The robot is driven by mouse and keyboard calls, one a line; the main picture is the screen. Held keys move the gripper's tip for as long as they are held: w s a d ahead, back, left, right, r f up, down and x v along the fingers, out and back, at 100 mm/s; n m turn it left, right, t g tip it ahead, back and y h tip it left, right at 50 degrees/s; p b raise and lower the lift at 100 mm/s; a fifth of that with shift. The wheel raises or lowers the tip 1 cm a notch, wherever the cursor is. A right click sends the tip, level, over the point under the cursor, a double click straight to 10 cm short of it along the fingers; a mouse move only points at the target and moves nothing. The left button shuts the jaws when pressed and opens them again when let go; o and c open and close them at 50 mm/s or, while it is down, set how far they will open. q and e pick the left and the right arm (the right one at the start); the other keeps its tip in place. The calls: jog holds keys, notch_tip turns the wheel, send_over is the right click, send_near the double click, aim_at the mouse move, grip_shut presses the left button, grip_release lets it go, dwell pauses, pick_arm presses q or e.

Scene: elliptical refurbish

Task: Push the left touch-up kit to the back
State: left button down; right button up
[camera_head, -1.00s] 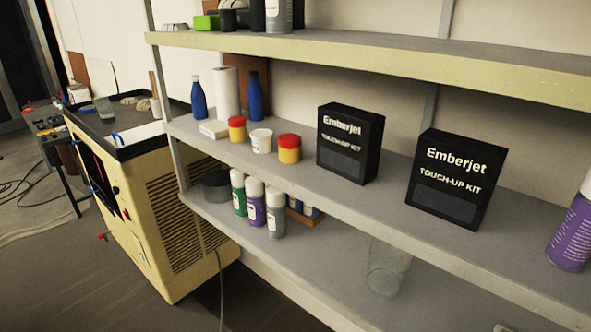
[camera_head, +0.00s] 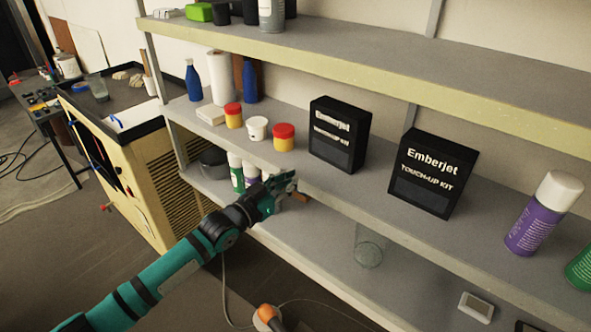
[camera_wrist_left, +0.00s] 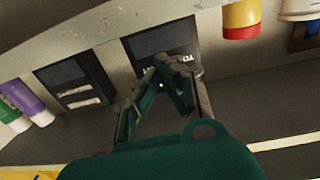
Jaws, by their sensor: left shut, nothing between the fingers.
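The left touch-up kit (camera_head: 338,135) is a black box standing upright on the middle shelf, between the red-lidded jar and the right kit. The right touch-up kit (camera_head: 433,175) is a similar black box with white lettering. My left gripper (camera_head: 298,192) is shut and empty, in front of the shelf's front edge, below and left of the left kit and apart from it. In the left wrist view the closed fingers (camera_wrist_left: 170,68) overlap part of the left kit (camera_wrist_left: 150,42); the right kit (camera_wrist_left: 75,80) shows left of it. My right gripper is not in view.
A red-lidded yellow jar (camera_head: 284,137) stands just left of the left kit. A purple spray can (camera_head: 543,213) stands right of the right kit. The upper shelf (camera_head: 350,65) overhangs above. A clear glass (camera_head: 369,248) and several cans are on the lower shelf.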

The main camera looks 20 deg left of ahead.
pick_arm(q)
jog(key=b+x, duration=0.4)
jog(key=x, duration=0.4)
jog(key=shift+w+d+f+b, duration=0.1)
jog(key=shift+w+f+b, duration=0.15)
jog(key=shift+b, duration=0.15)
jog(key=shift+w+d+r, duration=0.15)
jog(key=shift+w+d, duration=0.1)
jog(key=shift+w, duration=0.35)
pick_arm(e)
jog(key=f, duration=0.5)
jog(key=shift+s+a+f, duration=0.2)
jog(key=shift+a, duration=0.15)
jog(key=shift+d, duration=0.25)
pick_arm(q)
jog(key=shift+w+d+r, duration=0.1)
jog(key=shift+w, duration=0.1)
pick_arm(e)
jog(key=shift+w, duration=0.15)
pick_arm(q)
jog(key=shift+w+d, duration=0.25)
jog(key=shift+w, duration=0.4)
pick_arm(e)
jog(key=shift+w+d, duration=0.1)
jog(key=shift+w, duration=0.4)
pick_arm(q)
jog(key=shift+w+d, duration=0.1)
jog(key=shift+w, duration=0.1)
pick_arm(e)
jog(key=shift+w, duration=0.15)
